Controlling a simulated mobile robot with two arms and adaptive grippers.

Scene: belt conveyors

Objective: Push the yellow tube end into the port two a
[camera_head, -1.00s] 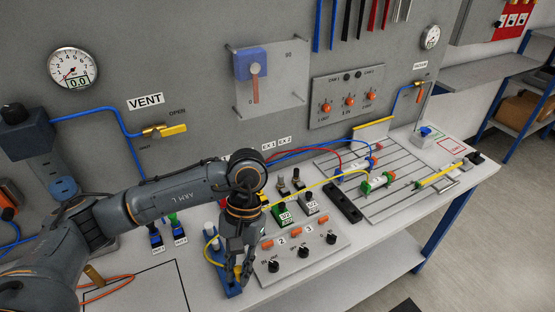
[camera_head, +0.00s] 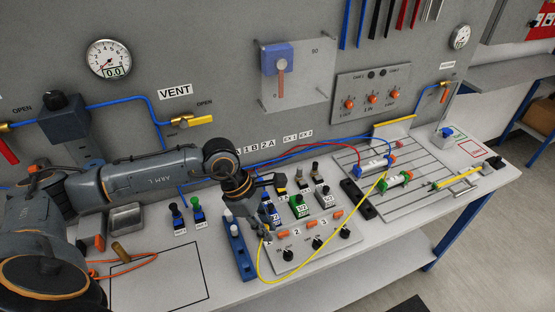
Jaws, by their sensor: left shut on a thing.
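The label 2A (camera_head: 267,143) shows on the back, right of the 1A and 1B labels. The port itself is hidden or too small to make out behind my arm. The tube's tip is too small to see clearly. My right gripper is not in view.
A blue rack (camera_head: 239,257) with white posts stands just left of my gripper. The switch panel (camera_head: 300,252) has black knobs and orange buttons. Valves with green and blue bodies (camera_head: 298,207) stand behind it. Blue and red tubes cross toward the slotted plate (camera_head: 432,160).

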